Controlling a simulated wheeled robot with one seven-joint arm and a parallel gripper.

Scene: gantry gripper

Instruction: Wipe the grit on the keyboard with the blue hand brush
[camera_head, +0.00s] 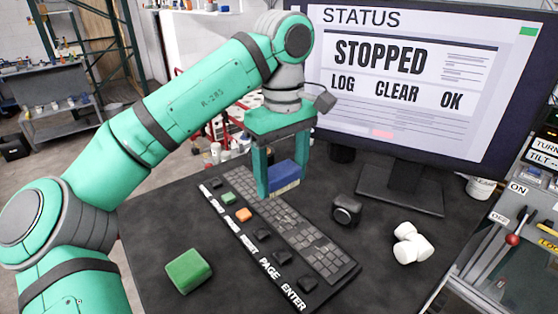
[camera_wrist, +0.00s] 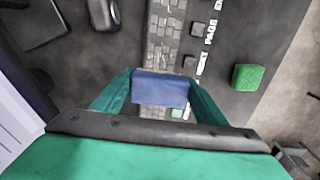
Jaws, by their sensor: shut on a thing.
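The blue hand brush (camera_head: 286,173) is between the fingers of my gripper (camera_head: 282,182), which is shut on it. In the head view the brush is over the far half of the keyboard (camera_head: 320,254), with a pale bristle edge below its blue body. In the wrist view the brush (camera_wrist: 160,88) spans the gap between my green fingers and covers part of the keyboard (camera_wrist: 165,45). I cannot tell whether the bristles touch the keys. Grit is too small to make out on the keys, and part of the keyboard is hidden behind the brush and gripper.
A green block (camera_head: 188,271) lies left of the keyboard. A dark mouse (camera_head: 346,210) and white cylinders (camera_head: 412,243) lie to its right. A monitor (camera_head: 420,90) reading STOPPED stands behind on its base (camera_head: 400,188).

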